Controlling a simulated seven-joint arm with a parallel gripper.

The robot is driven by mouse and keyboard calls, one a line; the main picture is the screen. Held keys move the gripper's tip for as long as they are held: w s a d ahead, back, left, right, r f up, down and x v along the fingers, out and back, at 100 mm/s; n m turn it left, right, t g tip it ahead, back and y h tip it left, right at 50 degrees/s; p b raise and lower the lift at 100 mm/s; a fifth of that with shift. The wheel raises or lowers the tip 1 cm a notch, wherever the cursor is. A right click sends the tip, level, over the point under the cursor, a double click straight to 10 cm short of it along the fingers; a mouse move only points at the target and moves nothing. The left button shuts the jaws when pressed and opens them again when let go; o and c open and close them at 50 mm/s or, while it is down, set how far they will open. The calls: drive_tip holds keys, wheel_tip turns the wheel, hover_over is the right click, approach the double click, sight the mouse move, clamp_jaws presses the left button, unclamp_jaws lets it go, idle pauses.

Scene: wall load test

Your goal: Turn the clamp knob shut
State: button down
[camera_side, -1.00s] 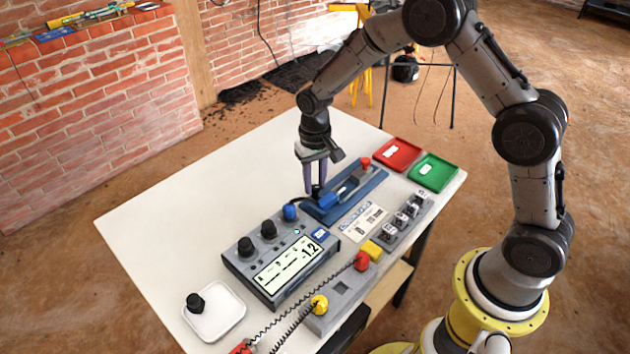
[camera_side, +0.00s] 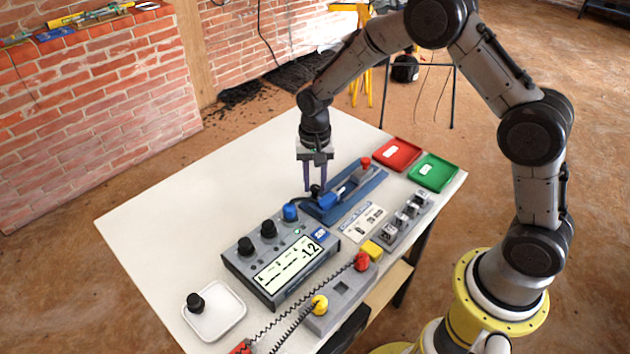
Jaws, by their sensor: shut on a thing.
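The blue clamp fixture (camera_side: 372,184) lies on the white table, with a blue block on it and a red knob (camera_side: 365,163) at its far end. A small black clamp knob (camera_side: 316,191) stands at the fixture's near left end. My gripper (camera_side: 315,188) points straight down over this end, its two purple fingers on either side of the black knob and shut on it. The fingers partly hide the knob, and its exact turn angle cannot be read.
A grey meter box (camera_side: 281,262) with black and blue knobs and a display stands close in front. A red tray (camera_side: 397,154) and a green tray (camera_side: 433,172) are at the right. A white dish (camera_side: 214,311) holds a black knob. The table's left side is clear.

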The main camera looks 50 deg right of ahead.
sight(315, 187)
drive_tip(key=shift+r, duration=0.15)
drive_tip(key=c, duration=0.9)
unclamp_jaws()
wheel_tip(315, 187, up, 14)
